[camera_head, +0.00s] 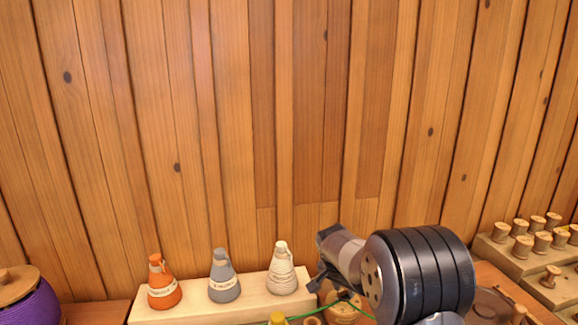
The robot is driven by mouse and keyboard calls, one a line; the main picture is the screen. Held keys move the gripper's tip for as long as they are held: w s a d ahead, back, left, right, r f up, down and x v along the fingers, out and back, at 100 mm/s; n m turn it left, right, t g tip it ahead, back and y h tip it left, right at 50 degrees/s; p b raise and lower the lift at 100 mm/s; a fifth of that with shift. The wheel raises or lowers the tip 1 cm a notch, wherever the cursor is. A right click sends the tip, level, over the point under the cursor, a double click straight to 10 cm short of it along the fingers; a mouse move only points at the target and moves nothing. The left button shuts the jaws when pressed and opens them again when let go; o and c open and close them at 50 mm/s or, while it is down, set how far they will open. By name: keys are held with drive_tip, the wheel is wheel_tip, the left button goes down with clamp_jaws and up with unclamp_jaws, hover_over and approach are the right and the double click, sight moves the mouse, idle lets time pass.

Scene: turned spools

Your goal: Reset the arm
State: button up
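My arm reaches in from the lower right, with a large black ribbed joint nearest the camera. My gripper (322,272) is its dark end, just right of the white thread cone and over the right end of the pale wooden block. Its fingertips are small and partly hidden, so I cannot tell whether they are open or shut. I see nothing clearly held in it.
A pale wooden block (205,309) bears orange (163,283), grey (223,277) and white (282,270) thread cones. A purple spool (33,305) stands at lower left. A stepped rack (510,262) with several wooden spools is at right. A plank wall (230,120) closes the back.

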drive_tip(key=n+y+p, duration=0.1)
drive_tip(key=n+p, duration=0.1)
drive_tip(key=shift+d+r+n+t, duration=0.1)
drive_tip(key=shift+r+n+t, duration=0.05)
drive_tip(key=shift+n+t, duration=0.2)
drive_tip(key=shift+n+y+p, duration=0.3)
drive_tip(key=shift+n+p, duration=0.55)
drive_tip(key=shift+p, duration=0.05)
drive_tip(key=shift+f, duration=0.2)
drive_tip(key=shift+s+r, duration=0.1)
drive_tip(key=shift+r, duration=0.05)
